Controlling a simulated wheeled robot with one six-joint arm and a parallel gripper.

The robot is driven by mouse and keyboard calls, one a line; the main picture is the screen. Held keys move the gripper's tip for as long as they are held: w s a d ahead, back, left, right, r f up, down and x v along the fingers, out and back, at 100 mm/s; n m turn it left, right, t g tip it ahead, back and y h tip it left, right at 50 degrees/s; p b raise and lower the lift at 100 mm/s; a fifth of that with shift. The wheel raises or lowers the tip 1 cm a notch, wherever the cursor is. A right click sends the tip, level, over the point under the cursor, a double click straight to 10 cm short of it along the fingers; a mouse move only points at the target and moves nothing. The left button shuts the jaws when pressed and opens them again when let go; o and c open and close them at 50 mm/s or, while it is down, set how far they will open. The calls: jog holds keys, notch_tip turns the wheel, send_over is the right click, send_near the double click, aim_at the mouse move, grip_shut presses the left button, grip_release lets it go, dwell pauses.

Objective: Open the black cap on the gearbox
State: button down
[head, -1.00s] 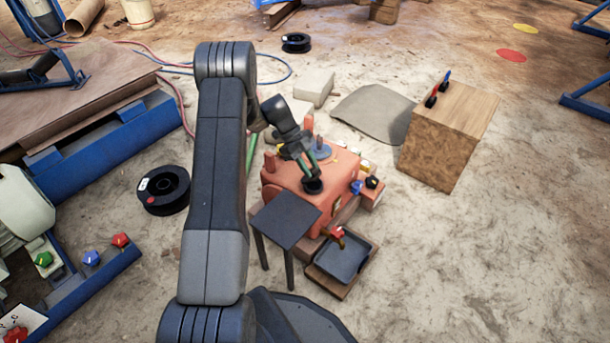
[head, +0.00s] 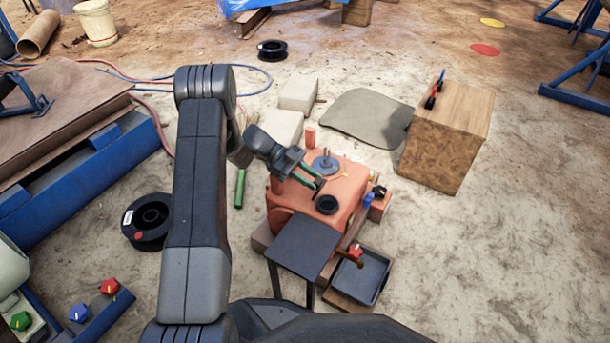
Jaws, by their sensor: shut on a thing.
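The orange-red gearbox (head: 345,190) sits low on the ground, right of my arm. On its top near the front is a round black ring with a dark centre (head: 327,205). My gripper (head: 317,184), with green fingers, is just up and left of this ring. It is shut on a small dark piece that looks like the black cap (head: 319,190), tilted up at the ring's edge. The fingers partly hide it, and I cannot tell whether it still touches the ring.
A dark small table (head: 302,246) stands in front of the gearbox, with a black tray (head: 360,275) beside it. A grey round part (head: 325,165) is on the gearbox top behind the ring. A wooden block (head: 447,140) stands right. Open ground lies further right.

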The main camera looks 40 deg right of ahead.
dwell(0.4)
jog(key=c, duration=1.1)
grip_release()
jog(key=p+v, duration=0.3)
jog(key=v, duration=1)
jog(key=shift+w+a, duration=0.1)
jog(key=shift+w, duration=0.3)
jog(key=shift+c, duration=0.3)
